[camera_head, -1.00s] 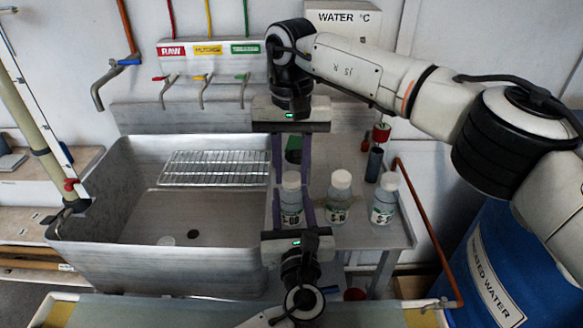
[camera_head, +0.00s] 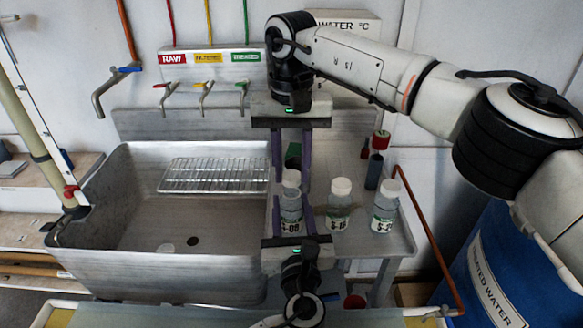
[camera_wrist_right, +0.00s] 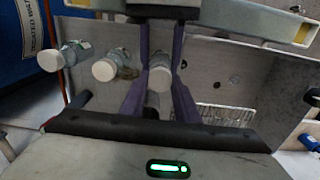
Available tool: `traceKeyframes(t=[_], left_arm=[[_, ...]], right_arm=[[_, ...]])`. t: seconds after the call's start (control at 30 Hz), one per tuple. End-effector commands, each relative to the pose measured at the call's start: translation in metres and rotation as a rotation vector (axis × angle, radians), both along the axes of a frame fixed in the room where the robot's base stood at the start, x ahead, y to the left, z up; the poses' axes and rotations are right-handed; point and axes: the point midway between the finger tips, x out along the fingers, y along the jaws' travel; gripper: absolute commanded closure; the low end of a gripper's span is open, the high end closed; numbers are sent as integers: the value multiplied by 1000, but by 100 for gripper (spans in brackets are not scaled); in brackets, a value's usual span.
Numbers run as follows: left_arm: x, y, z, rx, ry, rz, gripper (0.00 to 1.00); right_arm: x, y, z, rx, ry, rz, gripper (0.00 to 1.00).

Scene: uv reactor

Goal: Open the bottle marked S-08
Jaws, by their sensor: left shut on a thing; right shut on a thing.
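The bottle marked S-08 (camera_head: 291,219) stands at the left of a row of clear bottles with white caps, on the side surface by the sink. My left gripper (camera_head: 304,216), reaching in from the front, is shut on its body. My right gripper (camera_head: 291,182) points down from above and is shut on its white cap (camera_head: 291,176). In the right wrist view the cap (camera_wrist_right: 160,78) shows between the purple fingers. The cap stands higher than the neighbouring caps. I cannot tell whether it is fully apart from the neck.
Two more capped bottles, a middle one (camera_head: 338,213) and a right one (camera_head: 384,209), stand close by on the right. The metal sink (camera_head: 155,270) with a wire rack (camera_head: 213,175) lies left. A dark cylinder (camera_head: 374,171) stands behind. A blue barrel (camera_head: 500,255) is at the right.

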Motion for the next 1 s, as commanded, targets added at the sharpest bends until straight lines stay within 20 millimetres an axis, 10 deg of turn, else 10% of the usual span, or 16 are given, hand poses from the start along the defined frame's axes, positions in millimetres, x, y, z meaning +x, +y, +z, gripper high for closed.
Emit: traceKeyframes(t=[0.7,0.73,1.0], left_arm=[[0,0,0,0,1,0,100],[0,0,0,0,1,0,58],[0,0,0,0,0,0,39]], right_arm=[[0,0,40,0,0,0,98],[0,0,40,0,0,0,98],[0,0,40,0,0,0,98]])
